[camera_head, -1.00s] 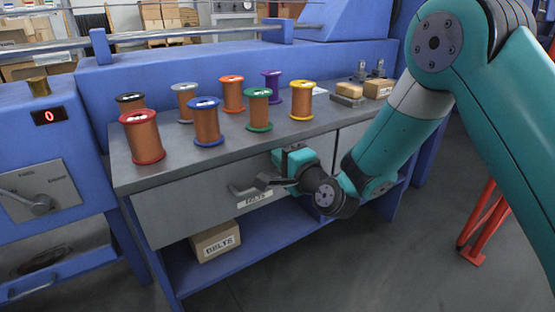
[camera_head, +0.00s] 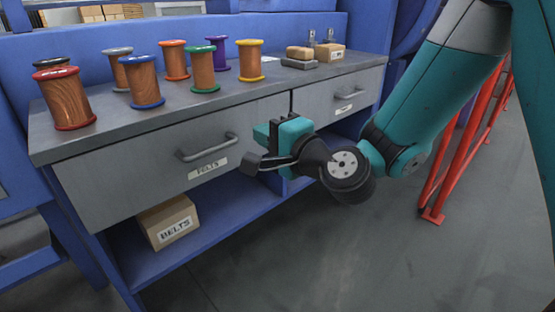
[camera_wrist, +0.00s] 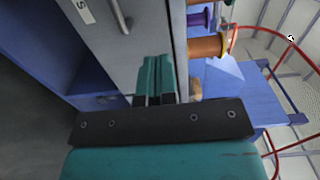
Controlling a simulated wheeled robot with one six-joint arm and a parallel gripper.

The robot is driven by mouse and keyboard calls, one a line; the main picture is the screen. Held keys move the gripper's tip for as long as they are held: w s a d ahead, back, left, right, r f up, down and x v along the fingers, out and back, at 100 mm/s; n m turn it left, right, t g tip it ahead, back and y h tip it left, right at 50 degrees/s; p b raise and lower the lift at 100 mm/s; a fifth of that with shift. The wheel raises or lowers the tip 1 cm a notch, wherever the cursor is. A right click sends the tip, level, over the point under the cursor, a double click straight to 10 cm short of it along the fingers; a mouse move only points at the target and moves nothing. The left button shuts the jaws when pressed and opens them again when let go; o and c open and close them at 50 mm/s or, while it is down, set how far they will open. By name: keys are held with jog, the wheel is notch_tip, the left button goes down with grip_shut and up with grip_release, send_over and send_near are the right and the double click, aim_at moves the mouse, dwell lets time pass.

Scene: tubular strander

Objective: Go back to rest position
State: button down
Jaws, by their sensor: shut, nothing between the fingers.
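My gripper (camera_head: 262,162) is in front of the bench, at the height of the drawers and apart from the left drawer's handle. It is shut and empty. In the wrist view my gripper (camera_wrist: 155,90) points along the grey drawer fronts. The handle also shows in the wrist view (camera_wrist: 121,18). My teal arm comes in from the upper right.
Several copper spools, such as the red one (camera_head: 64,98), stand on the grey bench top (camera_head: 170,115). A BELTS box (camera_head: 168,221) sits on the lower blue shelf (camera_head: 205,240). Red rails (camera_head: 465,150) stand at the right. The floor in front is clear.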

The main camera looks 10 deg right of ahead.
jog(key=s+a+r+n+g+y+p, duration=0.1)
jog(key=s+r+n+g+p, duration=0.1)
jog(key=s+n+g, duration=0.3)
jog(key=s+a+r+n+g+y+p, duration=0.1)
jog(key=s+a+r+n+g+p, duration=0.1)
jog(key=s+n+g, duration=0.35)
jog(key=s+d+r+n+g+h+p, duration=0.25)
jog(key=s+d+n+h, duration=0.2)
jog(key=s, duration=0.25)
jog(key=s+d+r+n+g+h+p, duration=0.1)
jog(key=s+d+n+g+h+p, duration=0.2)
jog(key=s+d, duration=0.4)
notch_tip(320, 180, up, 36)
jog(key=a+p, duration=0.1)
jog(key=p, duration=3.6)
jog(key=shift+s+a+r+n+t, duration=0.2)
jog(key=shift+s+n+t, duration=0.1)
jog(key=shift+n, duration=0.1)
jog(key=shift+w+f+y, duration=0.1)
jog(key=shift+y, duration=0.15)
